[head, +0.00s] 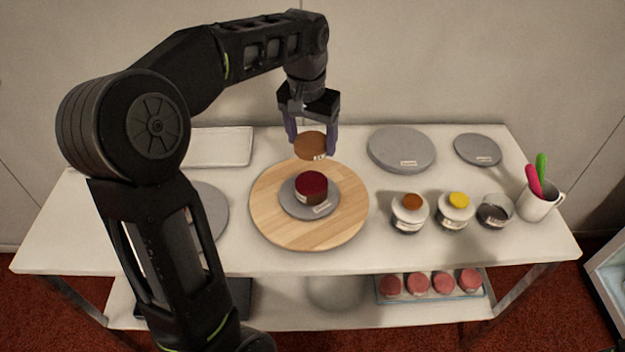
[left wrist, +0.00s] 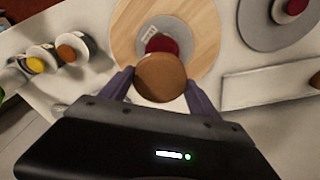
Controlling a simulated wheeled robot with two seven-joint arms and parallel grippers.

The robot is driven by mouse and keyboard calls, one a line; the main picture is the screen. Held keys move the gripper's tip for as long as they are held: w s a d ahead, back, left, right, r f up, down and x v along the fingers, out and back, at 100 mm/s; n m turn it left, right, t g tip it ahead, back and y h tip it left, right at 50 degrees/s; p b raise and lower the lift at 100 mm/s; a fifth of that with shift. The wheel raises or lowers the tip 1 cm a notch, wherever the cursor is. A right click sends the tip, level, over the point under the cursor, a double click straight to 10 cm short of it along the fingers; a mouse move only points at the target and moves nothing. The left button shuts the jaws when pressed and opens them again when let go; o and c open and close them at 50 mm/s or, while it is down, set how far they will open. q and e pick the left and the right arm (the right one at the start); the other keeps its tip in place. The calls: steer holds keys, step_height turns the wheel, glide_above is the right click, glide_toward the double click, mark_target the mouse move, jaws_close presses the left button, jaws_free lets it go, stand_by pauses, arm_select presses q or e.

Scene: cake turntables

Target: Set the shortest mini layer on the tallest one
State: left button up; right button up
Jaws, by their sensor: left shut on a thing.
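My left gripper (head: 311,138) is shut on a brown round mini layer (head: 311,146) and holds it above the wooden turntable (head: 265,215). The held layer also shows between the fingers in the left wrist view (left wrist: 160,78). A dark red mini layer (head: 311,187) stands on a grey disc (head: 325,213) on the turntable. In the head view the held layer is behind and above the red one, apart from it. In the left wrist view it partly covers the red layer (left wrist: 160,43). My right gripper is not in view.
Grey discs (head: 401,149) (head: 477,149) lie at the back right. Small jars, one with a brown top (head: 411,202) and one with a yellow top (head: 459,200), stand beside a dark bowl (head: 494,213). A mug (head: 538,204) holds pink and green tools. Pink pieces (head: 417,283) sit on the lower shelf.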

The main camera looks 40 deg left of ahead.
arm_select(q)
glide_above(312, 181)
steer(key=shift+s+f+p, duration=0.2)
steer(key=shift+f+p, duration=0.1)
steer(key=shift+f, duration=2.8)
steer(key=shift+f, duration=0.1)
steer(key=shift+f, duration=1.8)
steer(key=shift+f, duration=0.1)
steer(key=o, duration=1.3)
steer(key=shift+o, duration=0.2)
steer(key=r, duration=0.4)
steer(key=s+r, duration=0.1)
steer(key=r, duration=0.7)
steer(key=shift+s+d+r, duration=0.1)
steer(key=shift+s+d, duration=0.05)
steer(key=shift+s, duration=0.05)
